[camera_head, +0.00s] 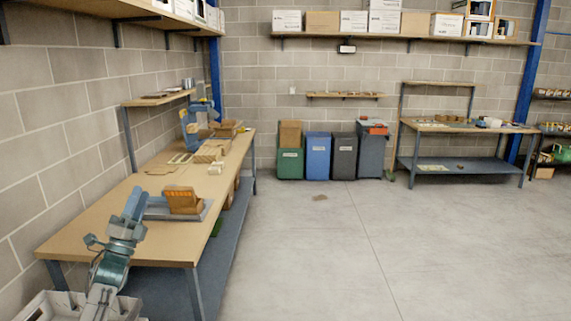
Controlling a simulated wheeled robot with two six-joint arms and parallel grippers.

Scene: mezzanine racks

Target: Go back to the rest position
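My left arm comes in from the lower left, and its gripper (134,205) points up and away over the near end of the long workbench (120,225). The fingers are small and seen from behind, so I cannot tell whether they are open or shut. I see nothing clearly held in them. A grey tray (160,211) with a brown wooden block (183,200) on it lies on the bench just right of the gripper. Whether the gripper touches the tray cannot be told. My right gripper is not in view.
A blue machine (190,125) and wood pieces (208,152) stand at the bench's far end. Green (290,163), blue (318,157) and dark (344,157) bins line the back wall. A second workbench (455,127) stands at the back right. The concrete floor (340,250) is mostly clear.

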